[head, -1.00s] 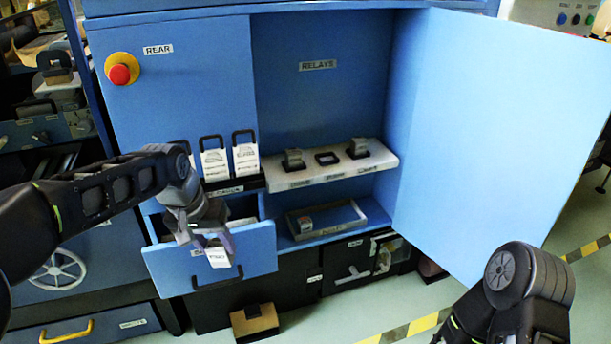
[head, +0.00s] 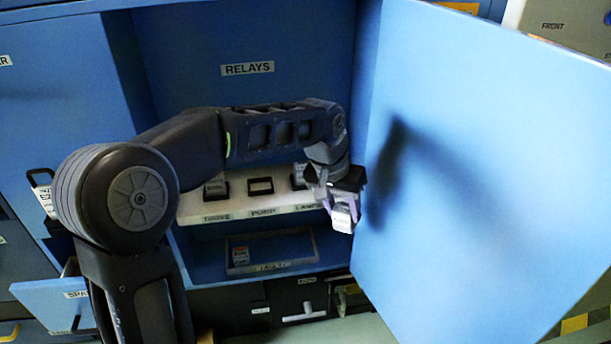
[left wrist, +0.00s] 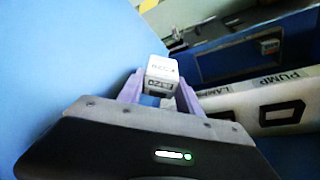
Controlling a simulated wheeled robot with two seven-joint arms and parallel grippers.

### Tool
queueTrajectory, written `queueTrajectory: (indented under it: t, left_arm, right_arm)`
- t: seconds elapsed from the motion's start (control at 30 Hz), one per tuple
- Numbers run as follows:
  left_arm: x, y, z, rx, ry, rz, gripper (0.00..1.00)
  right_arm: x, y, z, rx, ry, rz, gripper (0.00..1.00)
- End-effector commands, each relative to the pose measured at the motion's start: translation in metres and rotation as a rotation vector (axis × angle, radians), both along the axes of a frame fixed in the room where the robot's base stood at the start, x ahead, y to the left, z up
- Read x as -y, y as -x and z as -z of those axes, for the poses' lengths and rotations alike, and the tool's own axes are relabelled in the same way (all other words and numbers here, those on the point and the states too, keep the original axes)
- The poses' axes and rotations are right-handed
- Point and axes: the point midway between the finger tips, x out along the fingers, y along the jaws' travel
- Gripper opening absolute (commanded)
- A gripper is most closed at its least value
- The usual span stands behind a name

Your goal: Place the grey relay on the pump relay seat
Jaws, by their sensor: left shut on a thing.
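The grey relay (head: 343,218), a pale block, is held between the purple fingers of my left gripper (head: 342,203). It hangs in front of the right end of the relay shelf, close to the open door. In the left wrist view the relay (left wrist: 161,77) shows dark lettering and sits between the fingertips. The pump relay seat (head: 260,186) is a dark frame at the middle of the shelf and is empty. The relay is right of it and apart from it. My right gripper is out of view.
A tray (head: 270,266) with a small block lies below. The blue door (head: 480,170) stands open at right. A drawer (head: 55,302) is open at left.

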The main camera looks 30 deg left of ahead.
Motion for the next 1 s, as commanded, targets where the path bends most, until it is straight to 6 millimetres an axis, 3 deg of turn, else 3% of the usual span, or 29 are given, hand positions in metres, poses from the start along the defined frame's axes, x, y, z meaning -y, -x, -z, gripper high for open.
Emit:
queueTrajectory:
  t: [0.4,0.57,0.77,0.87,1.0]
  left_arm:
    - [0.0,0.0,-0.001,0.001,0.0,-0.001,0.0]
    - [-0.004,0.0,-0.011,0.001,-0.006,-0.009,0.0]
    - [-0.024,-0.003,-0.04,-0.002,-0.027,-0.059,0.0]
    - [-0.048,-0.006,-0.057,-0.006,-0.038,-0.123,0.0]
    - [-0.096,-0.009,-0.08,-0.014,-0.054,-0.254,0.0]
  right_arm:
    - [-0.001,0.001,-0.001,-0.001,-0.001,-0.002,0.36]
    - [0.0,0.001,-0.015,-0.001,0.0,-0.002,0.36]
    - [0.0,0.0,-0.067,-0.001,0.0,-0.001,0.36]
    - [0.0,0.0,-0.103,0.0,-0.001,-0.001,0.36]
    - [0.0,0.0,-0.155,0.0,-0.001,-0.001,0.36]
